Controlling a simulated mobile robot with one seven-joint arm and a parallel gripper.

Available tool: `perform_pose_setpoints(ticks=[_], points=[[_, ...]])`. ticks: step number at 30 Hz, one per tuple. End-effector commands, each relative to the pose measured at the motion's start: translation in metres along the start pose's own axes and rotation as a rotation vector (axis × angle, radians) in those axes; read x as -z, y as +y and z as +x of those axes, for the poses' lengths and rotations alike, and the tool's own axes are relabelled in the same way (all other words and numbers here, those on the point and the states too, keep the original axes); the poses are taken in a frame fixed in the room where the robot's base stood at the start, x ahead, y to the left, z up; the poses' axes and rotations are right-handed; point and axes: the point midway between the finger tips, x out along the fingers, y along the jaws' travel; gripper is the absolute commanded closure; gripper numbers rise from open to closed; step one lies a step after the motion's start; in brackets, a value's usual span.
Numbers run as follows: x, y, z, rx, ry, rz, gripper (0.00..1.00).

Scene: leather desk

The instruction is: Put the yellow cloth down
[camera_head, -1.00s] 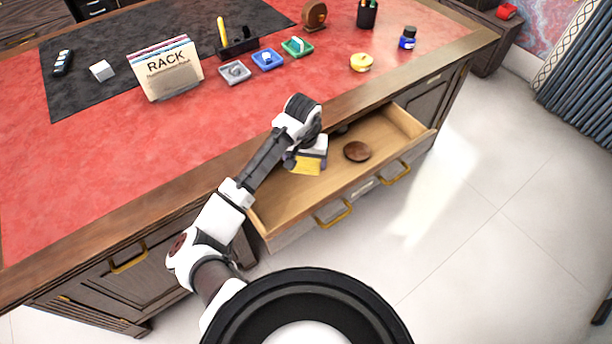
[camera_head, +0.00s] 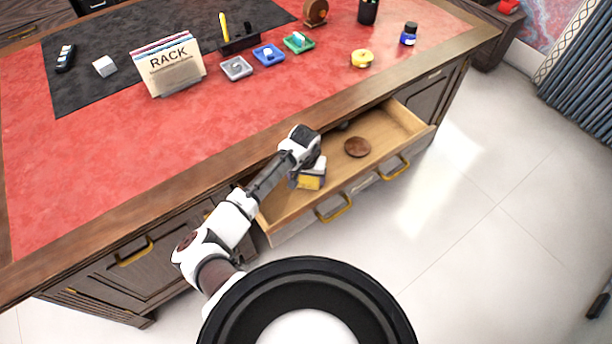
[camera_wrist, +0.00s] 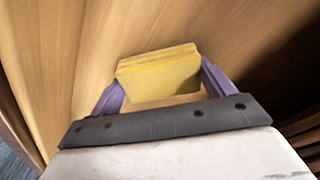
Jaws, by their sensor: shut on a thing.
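The yellow cloth (camera_wrist: 158,75) is a folded, layered pad between the two purple fingers of my gripper (camera_wrist: 160,90) in the wrist view. My gripper is shut on it. In the head view the cloth (camera_head: 310,182) shows below my gripper (camera_head: 308,174), over the left part of the open drawer (camera_head: 335,185). The wooden drawer floor (camera_wrist: 225,35) fills much of the wrist view behind the cloth. I cannot tell whether the cloth touches the floor.
A round brown wooden object (camera_head: 357,147) lies in the drawer right of my gripper, with bare floor around it. A small dark item (camera_head: 343,126) is near the drawer's back. The red desk top (camera_head: 250,110) overhangs behind, holding a yellow round object (camera_head: 362,58) and small trays.

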Motion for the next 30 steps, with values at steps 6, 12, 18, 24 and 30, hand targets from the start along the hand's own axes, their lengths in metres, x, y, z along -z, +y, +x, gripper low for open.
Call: perform_pose_setpoints(ticks=[6, 12, 18, 24, 30], points=[[0.0, 0.0, 0.002, 0.0, 0.0, 0.0, 0.04], [0.0, 0.0, 0.002, 0.0, 0.0, 0.0, 0.0], [0.001, 0.0, -0.006, -0.001, 0.003, 0.0, 0.0], [0.001, 0.0, -0.043, -0.001, 0.005, 0.001, 0.0], [0.001, 0.001, -0.086, -0.001, 0.004, 0.001, 0.0]])
